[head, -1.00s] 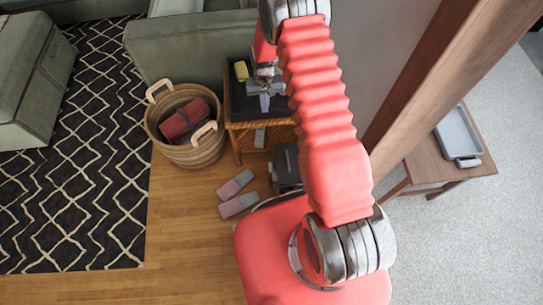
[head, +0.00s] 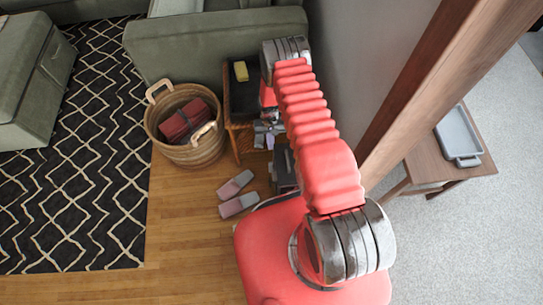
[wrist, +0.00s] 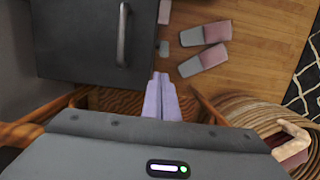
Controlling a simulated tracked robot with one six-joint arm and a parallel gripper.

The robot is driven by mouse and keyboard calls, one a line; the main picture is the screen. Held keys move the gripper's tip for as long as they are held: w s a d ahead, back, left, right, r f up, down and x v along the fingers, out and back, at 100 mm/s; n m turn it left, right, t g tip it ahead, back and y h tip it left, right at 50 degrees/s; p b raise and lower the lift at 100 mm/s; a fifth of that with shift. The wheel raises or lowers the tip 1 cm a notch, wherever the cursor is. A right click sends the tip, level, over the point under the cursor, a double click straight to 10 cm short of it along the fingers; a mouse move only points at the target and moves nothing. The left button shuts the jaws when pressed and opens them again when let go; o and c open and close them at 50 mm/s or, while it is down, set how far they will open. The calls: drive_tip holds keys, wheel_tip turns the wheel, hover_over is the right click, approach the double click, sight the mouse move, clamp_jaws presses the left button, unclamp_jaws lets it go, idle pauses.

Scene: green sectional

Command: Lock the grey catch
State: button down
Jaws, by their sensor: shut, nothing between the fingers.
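My gripper (wrist: 162,98) shows as two lilac fingers side by side, shut and empty, in the middle of the wrist view. In the head view it (head: 270,141) is low at the front of the wicker side table (head: 240,135), partly behind my arm. A small grey piece (wrist: 164,48), possibly the grey catch, shows just beyond the fingertips, beside a dark box with a bar handle (wrist: 85,40). I cannot tell whether it is attached to the box or how it is set. The box (head: 284,168) is partly hidden by my arm in the head view.
Two grey-and-pink slippers (wrist: 205,34) lie on the wooden floor. A wicker basket (head: 205,150) with a dark red bundle stands left of the table. A yellow block (head: 241,71) is on the tabletop. A wooden post (head: 425,90) rises right of my arm.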

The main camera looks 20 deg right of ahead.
wheel_tip(320, 180, down, 10)
drive_tip(key=s, duration=0.1)
drive_tip(key=shift+s+a, duration=0.2)
drive_tip(key=shift+s, duration=0.1)
idle(0.6)
drive_tip(key=shift+d+r, duration=0.1)
drive_tip(key=shift+d, duration=0.1)
idle(0.3)
